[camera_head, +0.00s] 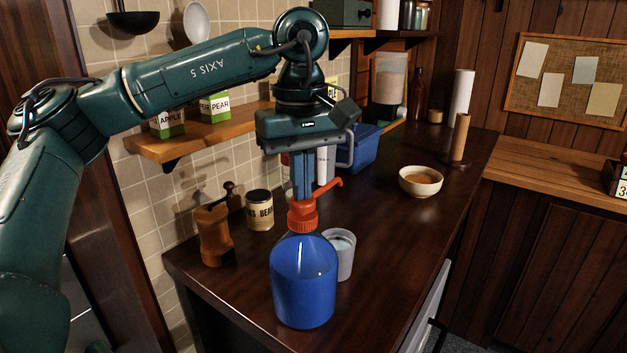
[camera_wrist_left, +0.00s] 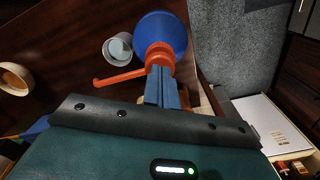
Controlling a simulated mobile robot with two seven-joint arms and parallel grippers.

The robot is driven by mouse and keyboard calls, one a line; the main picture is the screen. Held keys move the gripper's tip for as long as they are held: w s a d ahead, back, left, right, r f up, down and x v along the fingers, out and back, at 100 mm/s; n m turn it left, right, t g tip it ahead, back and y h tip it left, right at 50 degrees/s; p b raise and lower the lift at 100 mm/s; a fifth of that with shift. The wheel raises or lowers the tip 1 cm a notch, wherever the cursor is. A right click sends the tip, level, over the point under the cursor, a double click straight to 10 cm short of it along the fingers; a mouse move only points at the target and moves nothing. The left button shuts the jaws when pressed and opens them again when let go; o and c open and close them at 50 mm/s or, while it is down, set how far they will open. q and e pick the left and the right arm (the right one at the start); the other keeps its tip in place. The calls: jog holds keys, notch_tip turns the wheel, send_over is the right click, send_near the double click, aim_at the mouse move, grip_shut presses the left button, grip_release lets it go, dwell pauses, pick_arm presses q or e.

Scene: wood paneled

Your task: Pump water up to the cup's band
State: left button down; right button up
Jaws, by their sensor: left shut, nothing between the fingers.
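A blue water bottle (camera_head: 304,285) stands upright on the dark counter, with an orange-red pump (camera_head: 303,215) on its neck and a spout (camera_head: 332,186) pointing right. A pale cup (camera_head: 345,262) stands just behind the bottle's right side. It also shows in the left wrist view (camera_wrist_left: 117,48), with something light bluish inside; I cannot make out a band or exact level. My left gripper (camera_head: 304,196) points down, fingers shut and empty, directly over the pump head; they look at or very near its top, contact unclear. The pump also shows in the left wrist view (camera_wrist_left: 157,55). My right gripper is out of view.
A wooden grinder (camera_head: 214,236) and a labelled can (camera_head: 260,210) stand left of the bottle. A bowl (camera_head: 421,181), a blue bin (camera_head: 366,146) and a paper-roll stand (camera_head: 460,138) are further back. The counter right of the cup is clear up to its edge.

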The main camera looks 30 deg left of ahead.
pick_arm(q)
jog(key=shift+r, duration=0.1)
jog(key=shift+r+p, duration=1.3)
jog(key=shift+r, duration=0.3)
notch_tip(320, 180, up, 5)
jog(key=p, duration=0.4)
dwell(0.6)
